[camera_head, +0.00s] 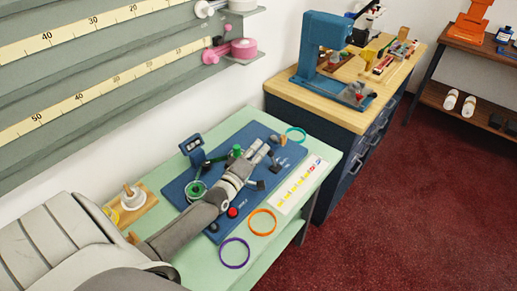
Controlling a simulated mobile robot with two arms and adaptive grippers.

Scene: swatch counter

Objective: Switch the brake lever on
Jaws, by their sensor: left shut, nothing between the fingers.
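A blue board (264,135) on the pale green table carries several small controls. A green-topped upright part (238,150) stands near its middle, beside my gripper; it may be the brake lever, but I cannot tell for sure, nor its on or off position. A green ring-shaped part (195,188) and a dark blue stand (192,146) are at the board's left. A red button (232,212) is near the front edge. My left gripper (264,155) reaches over the board from the left, shut and empty, hiding part of the board. I cannot tell whether it touches anything. My right gripper is not in view.
Purple (235,266), orange (263,232) and teal rings lie around the board on the green table (220,281). A white colour card (284,204) lies at right. A wooden base with a white spool (131,196) stands at left. A workbench (283,101) stands behind.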

